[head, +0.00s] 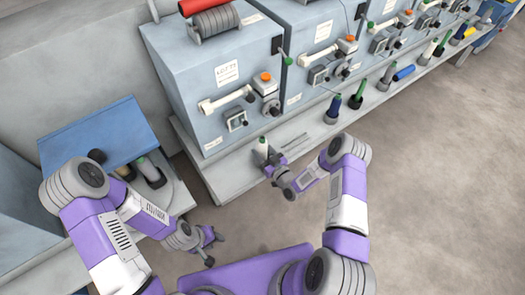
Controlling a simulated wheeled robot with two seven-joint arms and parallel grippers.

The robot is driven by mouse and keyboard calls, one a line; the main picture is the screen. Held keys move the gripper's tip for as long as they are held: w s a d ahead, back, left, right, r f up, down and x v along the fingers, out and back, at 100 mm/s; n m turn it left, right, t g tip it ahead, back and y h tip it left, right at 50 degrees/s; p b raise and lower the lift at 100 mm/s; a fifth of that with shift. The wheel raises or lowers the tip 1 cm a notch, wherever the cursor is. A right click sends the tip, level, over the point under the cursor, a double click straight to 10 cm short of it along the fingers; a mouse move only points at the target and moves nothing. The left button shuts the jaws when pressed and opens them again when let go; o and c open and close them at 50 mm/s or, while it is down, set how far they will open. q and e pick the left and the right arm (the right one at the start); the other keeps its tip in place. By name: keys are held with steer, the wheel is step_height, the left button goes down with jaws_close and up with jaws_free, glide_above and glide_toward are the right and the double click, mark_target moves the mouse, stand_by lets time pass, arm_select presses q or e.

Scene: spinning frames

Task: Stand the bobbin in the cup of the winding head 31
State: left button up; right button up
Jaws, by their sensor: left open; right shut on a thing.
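A white bobbin (262,147) with a green top stands near upright at the front edge of the ledge below the nearest winding machine. My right gripper (268,166) is shut on it, low on its body. The gripper covers the bobbin's foot, so I cannot tell whether it touches a cup or the ledge. My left gripper (211,248) is open and empty, low over the floor left of centre. The number 31 is not readable on any machine; the nearest winding head (228,80) has a white label too small to read.
The floor at right is clear.

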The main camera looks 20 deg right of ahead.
steer(key=shift+f, duration=0.15)
steer(key=o, duration=1.1)
steer(key=shift+r, duration=0.25)
steer(key=p+v, duration=0.3)
steer(key=v, duration=0.8)
steer(key=s+a+f+m+g+h, duration=0.1)
steer(key=s+a+f+m+g, duration=0.2)
steer(key=a+g, duration=0.35)
steer(key=s+a+m+g, duration=0.1)
steer(key=s+g, duration=0.2)
steer(key=s, duration=0.2)
steer(key=s+a+r+m+g, duration=0.1)
steer(key=s+g, duration=0.2)
steer(key=s, duration=0.2)
steer(key=s+a+r+m+g+h, duration=0.1)
steer(key=s+g, duration=0.3)
steer(key=s, duration=0.1)
steer(key=shift+s+a+r+m, duration=0.15)
steer(key=shift+s+m, duration=0.05)
steer(key=shift+m, duration=0.2)
